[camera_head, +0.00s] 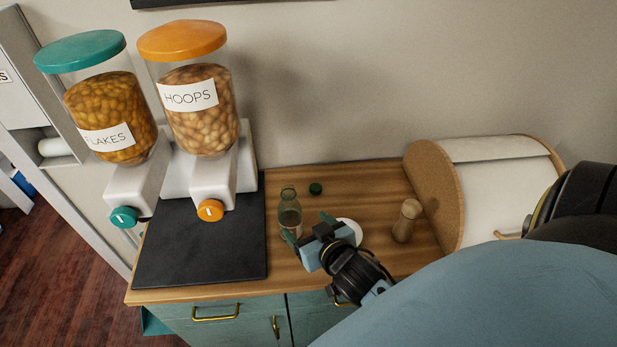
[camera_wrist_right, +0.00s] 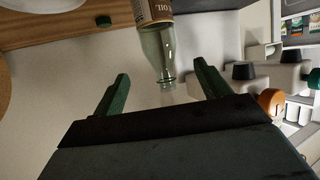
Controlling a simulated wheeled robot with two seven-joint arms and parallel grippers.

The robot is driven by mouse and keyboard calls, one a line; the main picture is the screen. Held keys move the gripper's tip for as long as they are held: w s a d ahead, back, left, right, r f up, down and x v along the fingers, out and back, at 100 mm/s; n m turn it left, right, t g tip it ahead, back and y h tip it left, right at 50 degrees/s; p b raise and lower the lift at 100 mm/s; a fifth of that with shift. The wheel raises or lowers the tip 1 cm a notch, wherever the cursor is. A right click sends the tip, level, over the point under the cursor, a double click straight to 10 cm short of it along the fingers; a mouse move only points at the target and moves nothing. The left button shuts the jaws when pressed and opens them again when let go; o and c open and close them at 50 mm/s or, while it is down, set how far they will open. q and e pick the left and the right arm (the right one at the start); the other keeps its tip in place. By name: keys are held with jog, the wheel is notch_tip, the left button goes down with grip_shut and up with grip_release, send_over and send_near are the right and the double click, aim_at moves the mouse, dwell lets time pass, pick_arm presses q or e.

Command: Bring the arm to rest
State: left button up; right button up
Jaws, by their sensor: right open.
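My right gripper (camera_head: 308,229) is over the wooden counter, its arm coming in from the right. Its two green fingers are spread apart with nothing held between them. A green glass bottle (camera_head: 289,211) stands on the counter close beside the fingers. In the right wrist view the oil bottle (camera_wrist_right: 157,48) has its neck in the gap between the fingers, with clear space on both sides. I cannot tell how far it is from the fingers in depth. My left gripper is not in view.
A green cap (camera_head: 315,188) lies behind the bottle. A white dish (camera_head: 350,228) is partly hidden by my gripper. A wooden mill (camera_head: 407,220) and bread box (camera_head: 500,195) stand right. Flakes (camera_head: 110,110) and hoops (camera_head: 197,105) dispensers stand left by a dark mat (camera_head: 200,250).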

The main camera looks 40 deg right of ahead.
dwell(0.5)
jog(key=s+a+r+n+g+y, duration=0.1)
jog(key=s+a+n+g, duration=0.15)
jog(key=s+g, duration=0.4)
jog(key=s+a+n+g+y, duration=0.1)
jog(key=s+a+g, duration=0.2)
jog(key=s, duration=0.6)
notch_tip(320, 180, down, 30)
jog(key=s+r+g+b, duration=0.1)
jog(key=b, duration=0.5)
jog(key=s+d+f+g+b, duration=0.1)
jog(key=s+f+b, duration=0.2)
jog(key=s+f, duration=0.5)
jog(key=s+d+f+b, duration=0.1)
jog(key=s+f+b, duration=0.2)
jog(key=s+f, duration=0.5)
notch_tip(320, 180, down, 7)
jog(key=shift+s+d+n+g, duration=0.25)
jog(key=shift+s+n+g, duration=0.1)
